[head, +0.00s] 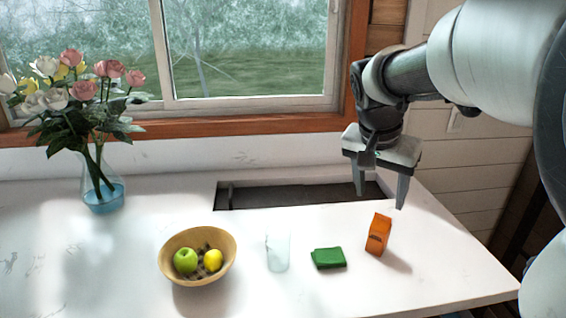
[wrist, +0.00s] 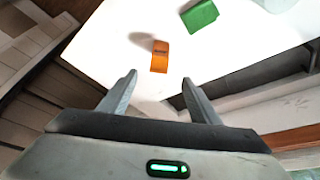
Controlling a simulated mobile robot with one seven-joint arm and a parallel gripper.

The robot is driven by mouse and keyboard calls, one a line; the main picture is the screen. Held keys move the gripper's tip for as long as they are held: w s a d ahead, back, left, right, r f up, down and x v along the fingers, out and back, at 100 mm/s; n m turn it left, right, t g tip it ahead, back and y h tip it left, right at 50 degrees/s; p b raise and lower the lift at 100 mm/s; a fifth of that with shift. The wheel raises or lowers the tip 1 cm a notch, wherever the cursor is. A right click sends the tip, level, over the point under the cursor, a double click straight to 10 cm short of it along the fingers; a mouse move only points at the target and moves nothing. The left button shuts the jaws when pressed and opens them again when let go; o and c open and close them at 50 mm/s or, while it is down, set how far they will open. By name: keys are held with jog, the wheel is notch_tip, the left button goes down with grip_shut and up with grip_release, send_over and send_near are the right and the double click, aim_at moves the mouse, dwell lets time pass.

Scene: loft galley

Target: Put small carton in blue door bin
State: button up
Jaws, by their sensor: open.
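The small carton (head: 378,235) is orange and stands upright on the white counter near its right end. It also shows in the wrist view (wrist: 160,57), ahead of the fingertips. My gripper (head: 381,200) is open and empty, above and behind the carton in the head view, not touching it. In the wrist view my gripper's two fingers (wrist: 160,80) are spread apart, with the carton beyond the gap between them. No blue door bin shows in either view.
On the counter (head: 440,270), a green block (head: 328,258) lies left of the carton. A clear glass (head: 278,251) and a bowl of fruit (head: 228,265) stand further left. A flower vase (head: 103,195) stands at the back left. A dark sink recess (head: 290,195) lies behind.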

aim_at(380, 225)
jog(key=x, duration=1.1)
jog(key=shift+w+d+f, duration=0.2)
jog(key=shift+x, duration=3)
jog(key=shift+s+a, duration=0.1)
jog(key=shift+c, duration=0.3)
jog(key=c, duration=1.3)
